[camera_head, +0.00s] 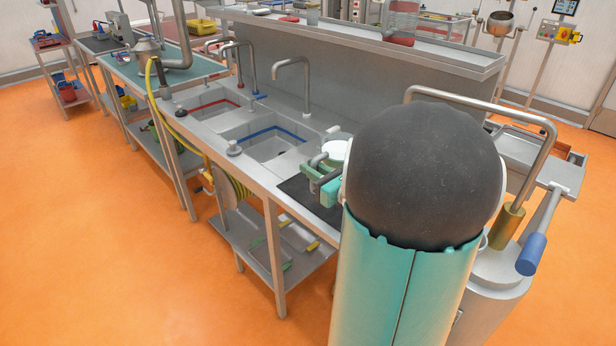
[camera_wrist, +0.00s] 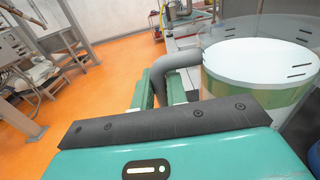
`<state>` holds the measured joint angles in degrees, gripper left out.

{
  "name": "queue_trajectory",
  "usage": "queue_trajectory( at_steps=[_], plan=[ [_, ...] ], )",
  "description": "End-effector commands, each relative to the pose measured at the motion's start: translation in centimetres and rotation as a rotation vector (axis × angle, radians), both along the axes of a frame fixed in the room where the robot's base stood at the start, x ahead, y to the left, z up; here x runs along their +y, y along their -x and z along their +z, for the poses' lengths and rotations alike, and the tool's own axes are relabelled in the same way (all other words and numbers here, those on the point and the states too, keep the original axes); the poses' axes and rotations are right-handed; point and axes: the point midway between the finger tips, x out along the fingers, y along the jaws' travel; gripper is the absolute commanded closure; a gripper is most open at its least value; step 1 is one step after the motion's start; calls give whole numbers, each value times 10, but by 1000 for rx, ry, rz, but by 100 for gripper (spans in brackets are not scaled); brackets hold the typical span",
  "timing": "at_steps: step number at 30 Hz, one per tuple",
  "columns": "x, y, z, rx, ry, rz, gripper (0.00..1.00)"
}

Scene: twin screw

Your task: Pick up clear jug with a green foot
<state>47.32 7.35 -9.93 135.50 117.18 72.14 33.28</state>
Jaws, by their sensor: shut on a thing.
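The clear jug (camera_wrist: 258,84) is large at the right of the wrist view, with a pale lid or contents showing, a greenish lower part and a thick grey handle (camera_wrist: 180,62). In the head view the jug (camera_head: 337,151) shows only in part, behind my gripper and arm. My gripper (camera_wrist: 166,88) has its green fingers on both sides of the handle and is shut on it. In the head view my gripper (camera_head: 318,174) is beside the jug, over the counter. The jug's base is hidden, so I cannot tell whether it touches the counter.
A dark mat (camera_head: 305,196) lies on the steel counter under my gripper. Two sinks, the nearer one (camera_head: 270,147), and bent taps (camera_head: 297,82) are to the left. A raised steel shelf (camera_head: 400,52) runs behind. Orange floor (camera_head: 110,250) is open in front.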

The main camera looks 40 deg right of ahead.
Motion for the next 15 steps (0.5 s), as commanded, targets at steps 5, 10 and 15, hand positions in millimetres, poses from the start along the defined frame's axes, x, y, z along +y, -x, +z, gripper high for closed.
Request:
queue_trajectory(
  at_steps=[5,10,15],
  plan=[
    [9,33,26,-6,7,-3,100],
    [18,64,41,-7,7,-3,100],
    [25,85,50,-6,6,-2,100]
  ],
)
